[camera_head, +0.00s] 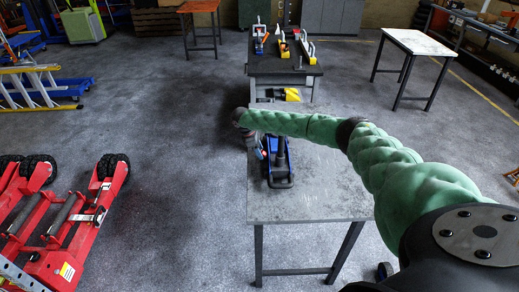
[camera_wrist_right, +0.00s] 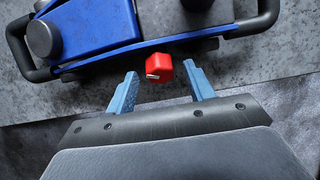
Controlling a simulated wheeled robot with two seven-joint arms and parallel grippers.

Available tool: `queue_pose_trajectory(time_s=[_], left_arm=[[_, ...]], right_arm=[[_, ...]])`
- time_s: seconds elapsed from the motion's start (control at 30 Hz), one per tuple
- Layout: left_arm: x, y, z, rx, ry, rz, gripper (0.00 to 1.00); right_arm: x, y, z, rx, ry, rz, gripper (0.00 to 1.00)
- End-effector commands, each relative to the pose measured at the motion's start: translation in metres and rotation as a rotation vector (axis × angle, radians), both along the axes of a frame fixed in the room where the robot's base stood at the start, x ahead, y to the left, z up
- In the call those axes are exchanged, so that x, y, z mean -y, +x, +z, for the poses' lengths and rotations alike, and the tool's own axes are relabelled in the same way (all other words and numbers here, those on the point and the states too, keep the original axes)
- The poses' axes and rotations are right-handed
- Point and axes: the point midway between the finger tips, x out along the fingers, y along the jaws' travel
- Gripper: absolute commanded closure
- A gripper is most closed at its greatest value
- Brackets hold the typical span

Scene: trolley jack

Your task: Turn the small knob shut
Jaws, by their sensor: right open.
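The blue trolley jack (camera_head: 277,160) lies on the grey table, partly hidden by my right arm in the head view. In the right wrist view the blue jack body (camera_wrist_right: 95,30) fills the upper left. The small red knob (camera_wrist_right: 158,67) sticks out from the side of the jack, with a white mark on its face. My right gripper (camera_wrist_right: 164,80) is open, with its two light blue fingers on either side of the knob and visible gaps to it. In the head view the right gripper (camera_head: 258,149) is small, at the jack's left side. My left gripper is not in view.
The grey table (camera_head: 310,200) has bare room in front of the jack. A dark workbench (camera_head: 284,66) with several tools stands behind it. Red lifting equipment (camera_head: 65,225) is on the floor at left, and a white-topped table (camera_head: 418,42) at the back right.

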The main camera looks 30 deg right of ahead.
Motion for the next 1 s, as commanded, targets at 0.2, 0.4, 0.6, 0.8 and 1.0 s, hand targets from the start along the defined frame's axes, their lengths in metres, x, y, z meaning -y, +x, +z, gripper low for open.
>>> queue_pose_trajectory(time_s=[0.2, 0.4, 0.6, 0.8, 1.0], left_arm=[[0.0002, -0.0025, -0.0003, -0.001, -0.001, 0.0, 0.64], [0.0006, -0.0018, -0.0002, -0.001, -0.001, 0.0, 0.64], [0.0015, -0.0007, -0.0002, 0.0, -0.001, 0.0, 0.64], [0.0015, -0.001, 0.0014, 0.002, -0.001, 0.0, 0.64], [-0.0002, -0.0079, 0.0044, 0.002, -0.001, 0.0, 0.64]], right_arm=[[0.0009, -0.0008, -0.0025, -0.001, -0.001, 0.0, 0.47], [0.0009, -0.0007, -0.0024, -0.001, -0.001, 0.0, 0.67], [0.0009, -0.0007, -0.0022, 0.0, -0.001, -0.001, 0.92], [0.0009, -0.0012, -0.0021, 0.012, -0.009, -0.015, 0.92], [0.0005, -0.0023, -0.0017, 0.062, -0.04, -0.076, 0.92]])
